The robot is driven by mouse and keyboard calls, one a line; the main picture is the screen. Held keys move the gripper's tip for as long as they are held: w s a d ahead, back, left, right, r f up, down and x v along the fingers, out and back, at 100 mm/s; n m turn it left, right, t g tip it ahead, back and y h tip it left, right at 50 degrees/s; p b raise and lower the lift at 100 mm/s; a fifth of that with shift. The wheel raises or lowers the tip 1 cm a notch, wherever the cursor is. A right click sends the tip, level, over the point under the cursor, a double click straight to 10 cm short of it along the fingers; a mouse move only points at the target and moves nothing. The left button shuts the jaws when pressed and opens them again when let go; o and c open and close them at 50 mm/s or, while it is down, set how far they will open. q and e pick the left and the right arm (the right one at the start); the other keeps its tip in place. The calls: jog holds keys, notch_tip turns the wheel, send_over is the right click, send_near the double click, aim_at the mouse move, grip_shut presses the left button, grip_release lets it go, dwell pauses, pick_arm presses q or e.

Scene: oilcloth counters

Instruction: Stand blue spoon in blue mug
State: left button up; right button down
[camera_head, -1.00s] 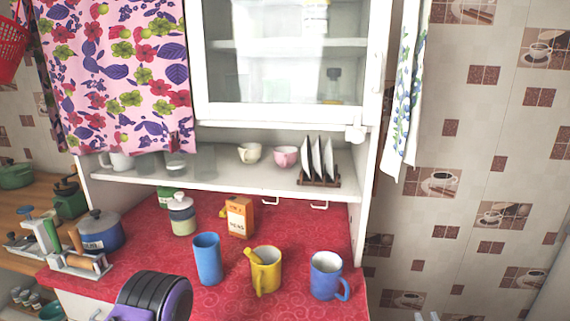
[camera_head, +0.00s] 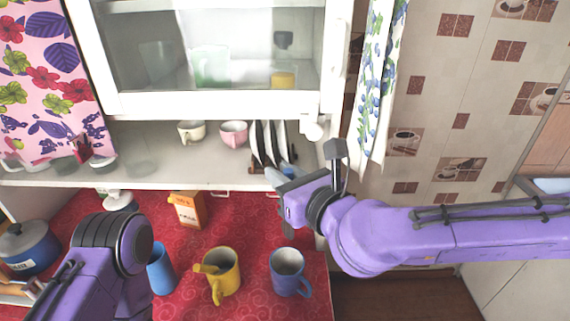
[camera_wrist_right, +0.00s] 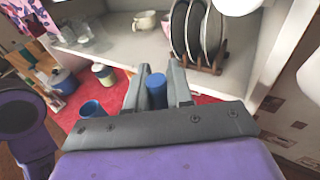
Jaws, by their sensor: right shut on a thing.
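The blue mug (camera_head: 288,270) stands upright on the red counter near its right front edge, handle to the right. My right gripper (camera_head: 278,178) is raised above and behind it in the picture, in front of the shelf. It is shut on a blue rounded piece, which I take to be the blue spoon (camera_head: 288,172). In the right wrist view the blue spoon (camera_wrist_right: 156,90) shows as a blue stub between the fingers (camera_wrist_right: 158,85); the rest of it is hidden. The spoon is apart from the mug. My left arm shows, but its gripper is out of view.
A blue tumbler (camera_head: 160,270) is partly behind my left arm. An orange box (camera_head: 187,210) stands behind. The shelf holds cups and a plate rack (camera_head: 288,178) close to the right gripper.

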jog(key=f+b, duration=0.1)
jog(key=f, duration=0.1)
jog(key=b, duration=0.4)
send_over(290, 233)
jog(key=x, duration=0.3)
notch_tip(290, 233, down, 4)
jog(key=shift+s+d+f, duration=0.1)
jog(key=shift+s, duration=0.1)
notch_tip(290, 233, down, 6)
jog(key=b, duration=0.6)
jog(key=shift+w+f, duration=0.1)
jog(key=shift+f, duration=0.1)
jog(key=c, duration=0.9)
grip_release()
